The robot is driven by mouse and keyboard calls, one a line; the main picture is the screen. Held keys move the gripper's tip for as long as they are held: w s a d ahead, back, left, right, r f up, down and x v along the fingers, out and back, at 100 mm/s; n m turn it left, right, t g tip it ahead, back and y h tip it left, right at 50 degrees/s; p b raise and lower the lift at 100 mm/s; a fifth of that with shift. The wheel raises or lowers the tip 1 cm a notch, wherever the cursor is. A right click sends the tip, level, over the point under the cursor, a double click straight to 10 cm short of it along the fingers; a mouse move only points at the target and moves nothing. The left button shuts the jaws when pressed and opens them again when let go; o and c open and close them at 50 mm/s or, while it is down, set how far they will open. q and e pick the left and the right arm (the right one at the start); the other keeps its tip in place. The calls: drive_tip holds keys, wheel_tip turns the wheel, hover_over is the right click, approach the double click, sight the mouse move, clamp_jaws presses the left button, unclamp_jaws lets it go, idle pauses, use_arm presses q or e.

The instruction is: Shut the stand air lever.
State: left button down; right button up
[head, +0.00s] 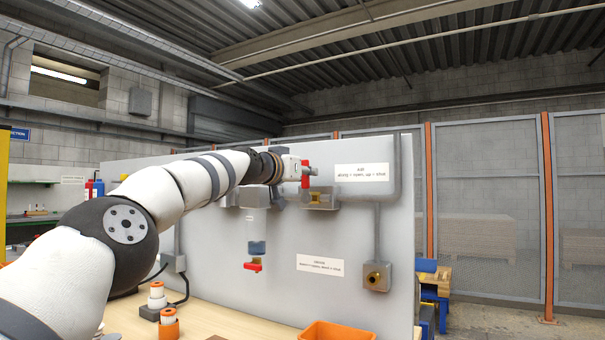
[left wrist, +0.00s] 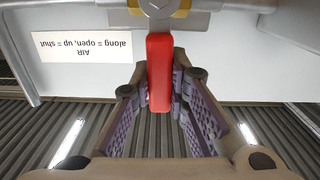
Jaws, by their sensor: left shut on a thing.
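The red air lever (head: 306,171) is at the brass valve (head: 316,198) on the grey panel, beside a white AIR label (head: 362,173). It stands roughly upright above the valve. My left gripper (head: 300,170) reaches it from the left and is shut on it. In the left wrist view, which is upside down, the red lever (left wrist: 159,75) lies between the two purple-padded fingers (left wrist: 160,88). The AIR label (left wrist: 82,45) there reads "along = open, up = shut". My right gripper is not in view.
A brass outlet (head: 375,278) is at lower right. An orange bin (head: 338,331) and orange-white spools (head: 168,323) stand on the bench.

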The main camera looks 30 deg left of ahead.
use_arm(q)
drive_tip(key=shift+d+m, duration=0.15)
drive_tip(key=shift+m, duration=0.15)
idle(0.4)
drive_tip(key=c, duration=1.5)
unclamp_jaws()
